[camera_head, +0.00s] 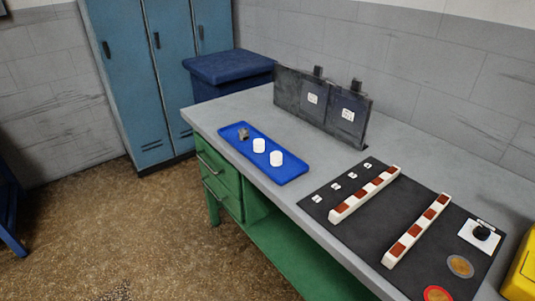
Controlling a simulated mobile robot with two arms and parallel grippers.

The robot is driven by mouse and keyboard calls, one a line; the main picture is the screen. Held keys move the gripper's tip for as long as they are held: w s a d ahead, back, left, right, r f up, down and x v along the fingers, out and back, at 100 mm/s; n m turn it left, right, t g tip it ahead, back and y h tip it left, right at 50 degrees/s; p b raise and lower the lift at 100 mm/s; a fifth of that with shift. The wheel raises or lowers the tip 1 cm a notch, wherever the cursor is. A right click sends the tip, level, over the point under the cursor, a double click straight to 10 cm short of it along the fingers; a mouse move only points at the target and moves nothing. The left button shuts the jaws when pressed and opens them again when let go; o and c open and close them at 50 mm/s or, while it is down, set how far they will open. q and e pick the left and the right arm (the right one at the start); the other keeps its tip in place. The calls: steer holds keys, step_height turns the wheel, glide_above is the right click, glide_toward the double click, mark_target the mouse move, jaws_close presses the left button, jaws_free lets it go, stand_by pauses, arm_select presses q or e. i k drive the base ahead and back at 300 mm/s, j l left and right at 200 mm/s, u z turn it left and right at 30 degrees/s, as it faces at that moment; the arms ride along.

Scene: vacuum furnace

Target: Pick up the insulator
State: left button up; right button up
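Two short white cylinders, which look like ceramic insulators, stand upright in a blue tray (293,176) on the grey workbench. One white cylinder (259,145) is near the tray's middle, and the other white cylinder (276,158) is just to its right and nearer. A small dark grey metal piece (243,134) sits at the tray's left end. I cannot tell for sure which piece the task calls the insulator. Neither of my grippers shows in the head view.
A black mat (385,227) holds two white strips with brown squares (418,231) and small white tags. Dark upright panels (318,102) stand at the bench's back. A yellow box (522,272) is at the right edge. Blue lockers (130,80) stand behind; brown floor lies in front.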

mark_target(259, 145)
steer(key=i+j+z, duration=0.1)
steer(key=i+j, duration=0.2)
steer(key=i, duration=0.25)
steer(key=i+j, duration=0.4)
steer(key=i, duration=0.15)
steer(key=l+z, duration=0.05)
